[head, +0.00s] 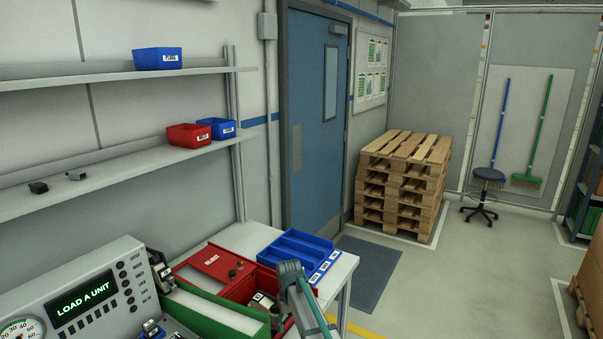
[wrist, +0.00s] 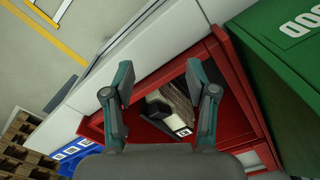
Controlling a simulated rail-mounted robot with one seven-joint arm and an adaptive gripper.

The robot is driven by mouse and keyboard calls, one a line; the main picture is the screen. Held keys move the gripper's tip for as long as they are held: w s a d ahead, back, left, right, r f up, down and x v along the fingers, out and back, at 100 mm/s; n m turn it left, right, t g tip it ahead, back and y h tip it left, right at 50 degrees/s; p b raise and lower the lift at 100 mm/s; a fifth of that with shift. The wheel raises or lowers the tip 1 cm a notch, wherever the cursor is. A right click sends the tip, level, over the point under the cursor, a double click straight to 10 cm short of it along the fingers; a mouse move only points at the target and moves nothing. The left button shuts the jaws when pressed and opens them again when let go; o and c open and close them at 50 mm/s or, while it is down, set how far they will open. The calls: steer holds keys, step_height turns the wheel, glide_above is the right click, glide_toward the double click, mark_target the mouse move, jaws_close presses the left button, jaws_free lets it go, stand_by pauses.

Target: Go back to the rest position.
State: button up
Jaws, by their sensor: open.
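My gripper (wrist: 160,95) is open in the wrist view, its two fingers apart with nothing held between them. It is above a red bin (wrist: 242,85). Inside the bin, below and between the fingers, lies a part with black and white faces and a small label (wrist: 182,131). In the head view my arm reaches in at the bottom over the same red bin (head: 240,290); the fingertips are hidden there.
A green bin (head: 205,312) and a blue divided tray (head: 300,250) flank the red bin on the bench. A panel reading "LOAD A UNIT" (head: 80,300) stands at left. Shelves (head: 110,165) hold small bins. Stacked pallets (head: 405,180) stand beyond open floor.

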steer(key=s+d+f+m, duration=0.2)
steer(key=s+d+f, duration=0.3)
steer(key=s+d, duration=0.65)
steer(key=s+d+f+m, duration=0.2)
steer(key=s+d+f, duration=0.3)
steer(key=s+d, duration=0.65)
steer(key=s+a+f+g+b, duration=0.1)
steer(key=s+f+g+b, duration=0.2)
steer(key=s+f, duration=1.1)
steer(key=s+a+f+g+b, duration=0.1)
steer(key=s+f+g+b, duration=0.2)
steer(key=s+f+b, duration=0.4)
steer(key=s+f, duration=0.7)
steer(key=s, duration=0.4)
steer(key=shift+s+a+g, duration=0.15)
steer(key=shift+s+g, duration=0.15)
steer(key=shift+g, duration=0.1)
